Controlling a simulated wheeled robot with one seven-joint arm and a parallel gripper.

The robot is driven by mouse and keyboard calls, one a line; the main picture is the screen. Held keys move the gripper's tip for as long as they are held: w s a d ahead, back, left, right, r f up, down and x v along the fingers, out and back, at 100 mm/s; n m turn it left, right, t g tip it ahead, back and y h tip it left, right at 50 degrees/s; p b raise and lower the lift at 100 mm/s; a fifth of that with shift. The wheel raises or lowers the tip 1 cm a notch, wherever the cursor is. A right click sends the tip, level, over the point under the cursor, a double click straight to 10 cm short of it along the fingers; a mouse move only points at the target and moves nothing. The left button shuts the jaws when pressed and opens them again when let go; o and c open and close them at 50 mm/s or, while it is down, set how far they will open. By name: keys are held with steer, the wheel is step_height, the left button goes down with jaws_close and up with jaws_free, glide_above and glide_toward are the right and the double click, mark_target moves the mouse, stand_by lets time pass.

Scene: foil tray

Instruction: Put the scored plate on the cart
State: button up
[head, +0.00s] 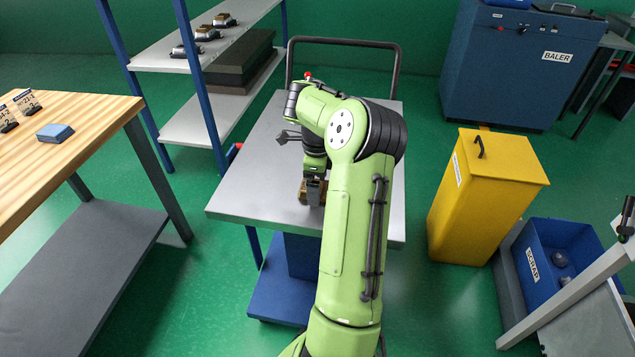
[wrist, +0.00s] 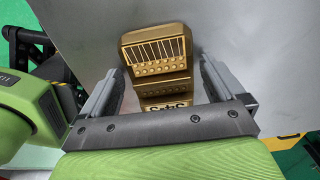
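A gold-coloured piece with dark scored lines and rows of dots (wrist: 157,50) lies on the cart's grey top; I take it for the scored plate. Lettering shows on its near end, partly cut off by my gripper's body. In the head view only a small brown part of it (head: 303,191) shows beside my fingers. My gripper (wrist: 162,75) is open, its fingers on either side of the piece, with gaps showing. In the head view my gripper (head: 313,194) points down at the cart (head: 255,185), which has a black push handle at the back.
A wooden table (head: 60,130) with a blue block (head: 55,132) and small cards stands left. A shelf rack (head: 160,60) holds several metal pieces and dark slabs. A yellow bin (head: 480,195), blue scrap bin (head: 530,250) and blue baler (head: 510,75) stand right.

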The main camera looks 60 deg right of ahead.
steer(key=shift+r, duration=0.1)
step_height(320, 180, up, 12)
steer(key=p, duration=0.5)
steer(key=shift+r, duration=0.1)
steer(key=w+a+r+n+t+h, duration=0.1)
steer(key=a+r+n+h, duration=0.1)
steer(key=a+r+n, duration=0.45)
steer(key=w+a+r+n+h, duration=0.15)
steer(key=a+r+n, duration=0.25)
steer(key=a+n, duration=0.55)
steer(key=s+a+f+n+t+y, duration=0.1)
steer(key=s+a+n, duration=0.3)
steer(key=a+n, duration=0.1)
steer(key=s+a+f+n+t+y, duration=0.1)
steer(key=s+a+n, duration=0.3)
steer(key=a, duration=0.4)
steer(key=s+a+f+n+t+y, duration=0.1)
steer(key=s+a+n+t, duration=0.1)
steer(key=s+a+n, duration=0.3)
steer(key=shift+a+f+n+t+y, duration=0.15)
steer(key=shift+a+n+t+y, duration=0.15)
steer(key=shift+a+n, duration=0.55)
